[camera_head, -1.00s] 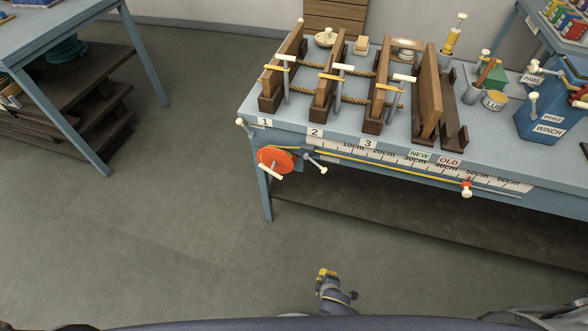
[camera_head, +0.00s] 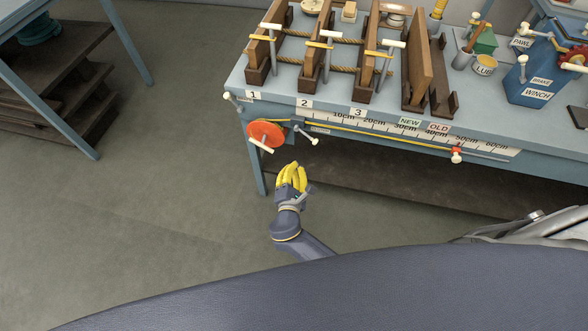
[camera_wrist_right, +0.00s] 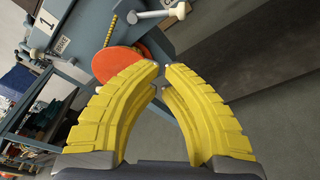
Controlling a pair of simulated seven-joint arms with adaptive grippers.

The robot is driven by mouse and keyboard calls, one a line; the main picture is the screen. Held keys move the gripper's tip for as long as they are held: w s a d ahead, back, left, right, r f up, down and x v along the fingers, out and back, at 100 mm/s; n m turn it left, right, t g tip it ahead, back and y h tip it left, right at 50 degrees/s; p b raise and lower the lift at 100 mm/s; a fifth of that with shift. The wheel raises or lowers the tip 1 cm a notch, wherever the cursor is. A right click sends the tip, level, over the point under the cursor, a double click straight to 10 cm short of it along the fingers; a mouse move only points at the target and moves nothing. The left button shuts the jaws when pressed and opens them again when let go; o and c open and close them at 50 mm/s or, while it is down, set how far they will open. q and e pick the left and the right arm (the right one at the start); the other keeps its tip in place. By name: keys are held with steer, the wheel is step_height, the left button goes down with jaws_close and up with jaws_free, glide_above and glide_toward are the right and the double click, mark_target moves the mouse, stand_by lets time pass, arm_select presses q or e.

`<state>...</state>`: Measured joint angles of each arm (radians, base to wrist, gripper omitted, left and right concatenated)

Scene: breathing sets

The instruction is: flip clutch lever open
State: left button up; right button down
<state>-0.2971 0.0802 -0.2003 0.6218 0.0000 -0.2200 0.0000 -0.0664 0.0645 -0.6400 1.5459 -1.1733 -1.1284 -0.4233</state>
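A small grey lever with a white knob (camera_head: 308,136) sticks out from the bench front, just right of the orange handwheel (camera_head: 260,135). I take it for the clutch lever; no clutch label is readable. In the right wrist view a grey lever with white ends (camera_wrist_right: 152,14) lies beyond the fingertips, beside the orange wheel (camera_wrist_right: 118,62). My right gripper (camera_head: 292,170) is below the wheel and lever, apart from both. Its yellow fingers (camera_wrist_right: 162,72) curve inward with a narrow gap between the tips and nothing held. My left gripper is out of view.
Another white-knobbed lever (camera_head: 232,101) sticks out at the bench's left corner. A ruler with a red slider (camera_head: 456,153) runs along the bench front (camera_head: 350,118). Wooden frames and a blue winch box (camera_head: 537,80) stand on top.

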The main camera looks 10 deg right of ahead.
mark_target(307, 135)
steer(key=d+r+x, duration=0.1)
steer(key=x, duration=0.8)
steer(key=shift+d+r, duration=0.4)
steer(key=shift+d, duration=0.15)
steer(key=shift+w, duration=0.15)
steer(key=shift+w+d+r, duration=0.2)
steer(key=shift+d+r, duration=0.25)
steer(key=shift+d, duration=0.1)
